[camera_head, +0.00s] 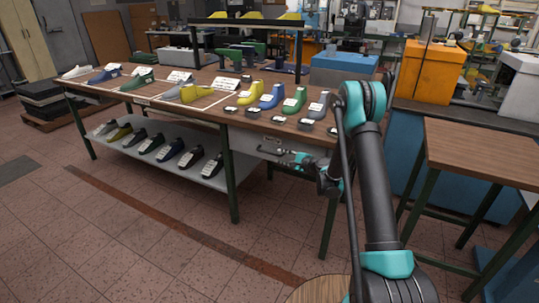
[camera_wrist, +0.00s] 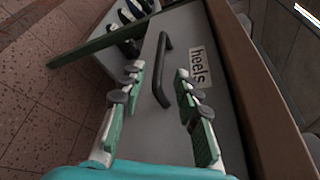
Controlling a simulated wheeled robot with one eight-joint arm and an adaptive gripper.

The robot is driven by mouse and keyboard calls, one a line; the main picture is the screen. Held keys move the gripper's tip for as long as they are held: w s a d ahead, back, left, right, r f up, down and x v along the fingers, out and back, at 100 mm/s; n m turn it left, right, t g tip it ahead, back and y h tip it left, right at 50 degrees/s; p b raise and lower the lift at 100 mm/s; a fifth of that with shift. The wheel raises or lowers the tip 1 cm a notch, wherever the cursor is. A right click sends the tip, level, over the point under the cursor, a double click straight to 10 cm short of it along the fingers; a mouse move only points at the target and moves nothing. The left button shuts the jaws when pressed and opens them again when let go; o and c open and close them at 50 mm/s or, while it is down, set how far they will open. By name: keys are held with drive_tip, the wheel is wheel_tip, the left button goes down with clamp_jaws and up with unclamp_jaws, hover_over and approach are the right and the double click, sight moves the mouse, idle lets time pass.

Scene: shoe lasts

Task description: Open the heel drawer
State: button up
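The heel drawer is a grey front under the wooden tabletop, with a white label reading "heels" (camera_wrist: 201,67). The drawer front (camera_wrist: 222,125) looks shut in the wrist view; it also shows in the head view (camera_head: 252,137). Its dark bar handle (camera_wrist: 167,68) lies between my fingertips in the wrist picture. My gripper (camera_wrist: 157,73) is open, with green-padded fingers on either side of the handle; I cannot tell whether they touch it. In the head view my gripper (camera_head: 283,156) is in front of the drawer, partly hiding it.
The long table (camera_head: 150,97) carries several coloured shoe lasts and cards on top. More lasts stand on the lower shelf (camera_head: 205,172). A green table leg (camera_head: 229,165) is left of my gripper. A smaller wooden table (camera_head: 480,150) stands right of my arm.

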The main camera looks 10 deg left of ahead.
sight(272, 154)
drive_tip(key=x, duration=0.9)
drive_tip(key=shift+c, duration=0.2)
clamp_jaws()
